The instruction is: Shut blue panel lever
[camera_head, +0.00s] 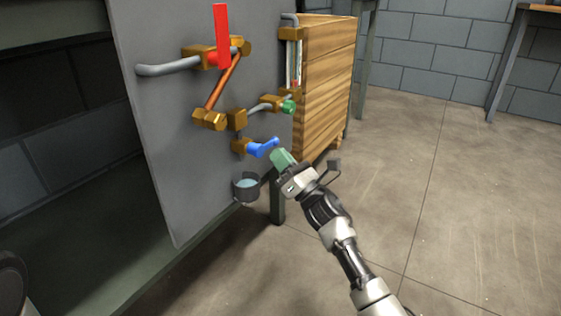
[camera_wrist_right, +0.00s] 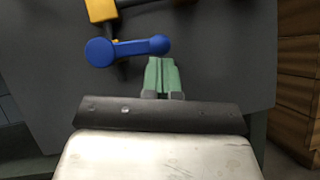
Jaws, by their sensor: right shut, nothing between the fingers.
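The blue lever (camera_head: 263,148) sits on a brass valve body (camera_head: 240,147) low on the grey panel (camera_head: 160,150). Its handle points to the right and slightly up in the head view. In the right wrist view the blue lever (camera_wrist_right: 127,48) lies roughly level, its round tip at the right. My right gripper (camera_head: 280,157) has green fingers and is shut and empty. Its fingertips (camera_wrist_right: 161,62) are just below the lever's right tip; whether they touch it I cannot tell. My left gripper does not show.
A red lever (camera_head: 221,40), a copper pipe (camera_head: 222,82) and a green knob (camera_head: 288,106) sit above on the panel. A cup with bluish contents (camera_head: 246,187) is below the blue lever. A wooden crate (camera_head: 325,80) stands right behind. The floor at right is clear.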

